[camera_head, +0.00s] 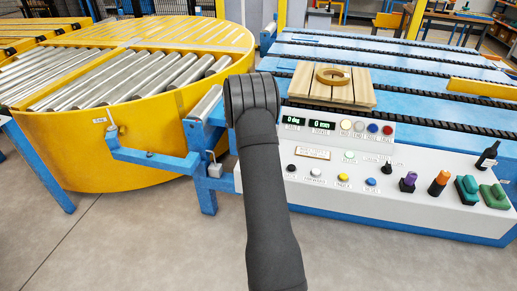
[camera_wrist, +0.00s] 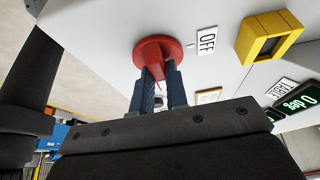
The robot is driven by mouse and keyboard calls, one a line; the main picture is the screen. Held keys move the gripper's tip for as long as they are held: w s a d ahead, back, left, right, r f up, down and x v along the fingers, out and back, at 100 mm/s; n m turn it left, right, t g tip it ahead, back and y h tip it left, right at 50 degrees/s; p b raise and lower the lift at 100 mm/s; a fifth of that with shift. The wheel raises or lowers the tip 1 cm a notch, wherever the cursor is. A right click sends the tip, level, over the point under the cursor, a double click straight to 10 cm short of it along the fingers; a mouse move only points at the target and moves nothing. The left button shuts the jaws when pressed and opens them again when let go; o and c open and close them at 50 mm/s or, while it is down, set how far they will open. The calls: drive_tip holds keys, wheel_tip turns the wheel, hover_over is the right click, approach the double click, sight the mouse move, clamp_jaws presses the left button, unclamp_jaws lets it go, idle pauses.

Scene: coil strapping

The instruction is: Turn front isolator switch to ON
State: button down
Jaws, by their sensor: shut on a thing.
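The red isolator switch (camera_wrist: 153,50) sits on the white panel in the wrist view, with a round red base. An OFF label (camera_wrist: 207,41) is on the panel right beside it; no ON label shows. My gripper (camera_wrist: 163,75) has its two blue fingers at the switch, shut on its red handle, which is mostly hidden between the fingers. In the head view my dark arm reaches down over the console, and neither the switch nor my fingers can be made out.
A yellow-framed part (camera_wrist: 270,38) and a green display (camera_wrist: 294,103) are on the panel near the switch. The head view shows the white console (camera_head: 330,182) with buttons and levers, a yellow roller turntable (camera_head: 150,140), and a coil (camera_head: 333,75) on a wooden pallet (camera_head: 318,93).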

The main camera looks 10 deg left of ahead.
idle(0.3)
drive_tip(key=c, duration=1.4)
unclamp_jaws()
drive_tip(key=shift+c, duration=0.2)
drive_tip(key=shift+r, duration=0.15)
drive_tip(key=v, duration=1.7)
drive_tip(key=shift+a, duration=0.15)
drive_tip(key=x, duration=1.7)
